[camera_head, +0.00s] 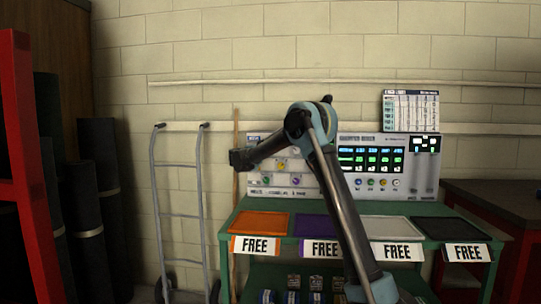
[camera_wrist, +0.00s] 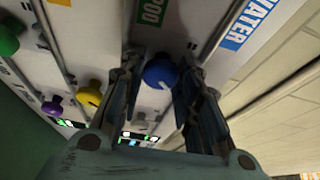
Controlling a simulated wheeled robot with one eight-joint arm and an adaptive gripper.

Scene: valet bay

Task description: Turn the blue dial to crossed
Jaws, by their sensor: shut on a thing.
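The blue dial (camera_wrist: 159,71) sits on the light panel in the wrist view, with a small white mark on its lower right edge. My gripper (camera_wrist: 156,80) has its two dark fingers on either side of the dial and is shut on it. In the head view my gripper (camera_head: 241,159) is at the left end of the control panel (camera_head: 326,180), and the blue dial cannot be made out there. Panel lettering shows partly as "POO" and "WATER" in the wrist view. No crossed marking can be made out.
A yellow knob (camera_wrist: 89,97), a purple knob (camera_wrist: 52,106) and a green knob (camera_wrist: 7,40) lie left of the dial. Below the panel are an orange tray (camera_head: 260,223) and other trays on the green bench. A hand truck (camera_head: 181,217) stands at left.

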